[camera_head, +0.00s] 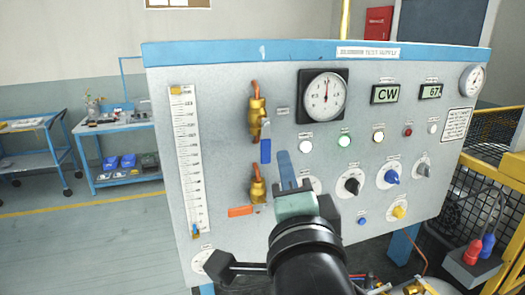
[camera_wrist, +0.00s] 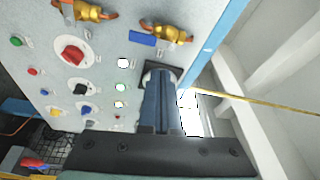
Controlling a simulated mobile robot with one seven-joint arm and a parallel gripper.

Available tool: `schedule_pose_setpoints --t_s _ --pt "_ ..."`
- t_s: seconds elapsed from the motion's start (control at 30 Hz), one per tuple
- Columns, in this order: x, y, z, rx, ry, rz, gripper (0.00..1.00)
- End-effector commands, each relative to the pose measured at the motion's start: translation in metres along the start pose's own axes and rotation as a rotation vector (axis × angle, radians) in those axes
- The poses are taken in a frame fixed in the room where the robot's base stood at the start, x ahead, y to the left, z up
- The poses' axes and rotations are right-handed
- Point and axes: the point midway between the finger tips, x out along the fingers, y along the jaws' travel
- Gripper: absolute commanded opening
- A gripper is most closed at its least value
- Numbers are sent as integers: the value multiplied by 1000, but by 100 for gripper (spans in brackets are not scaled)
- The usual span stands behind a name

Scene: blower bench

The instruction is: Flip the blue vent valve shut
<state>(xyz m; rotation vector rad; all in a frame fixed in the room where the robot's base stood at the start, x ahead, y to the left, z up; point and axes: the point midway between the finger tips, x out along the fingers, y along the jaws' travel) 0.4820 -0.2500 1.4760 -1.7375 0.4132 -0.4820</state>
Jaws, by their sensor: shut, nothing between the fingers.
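The blue vent valve is the upper brass valve (camera_head: 257,110) on the panel. Its flat blue handle (camera_head: 265,150) points straight down along the upright pipe. In the wrist view, which is turned sideways, the brass body (camera_wrist: 172,32) and blue handle (camera_wrist: 142,39) show at the top, unobstructed. My gripper (camera_head: 283,156) is shut and empty, just right of and slightly below the handle in the head view, with a small gap between them. In the wrist view, my gripper's fingers (camera_wrist: 160,78) lie together in front of the round gauge, apart from the handle.
A lower brass valve (camera_head: 257,188) has an orange handle (camera_head: 240,211) lying sideways. A gauge (camera_head: 323,96), lights and knobs fill the panel's right side, some partly hidden by my arm. A scale strip (camera_head: 188,150) is on the left. Blue carts (camera_head: 125,150) stand farther back.

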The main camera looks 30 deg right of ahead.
Motion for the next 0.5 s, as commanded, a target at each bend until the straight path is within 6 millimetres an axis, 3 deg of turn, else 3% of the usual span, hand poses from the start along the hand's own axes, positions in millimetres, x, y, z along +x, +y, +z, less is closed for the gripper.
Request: schedule_pose_setpoints --t_s 0.2,0.5 --pt "2 31 -26 165 53 95 0" --pt "2 35 -29 190 61 106 0"
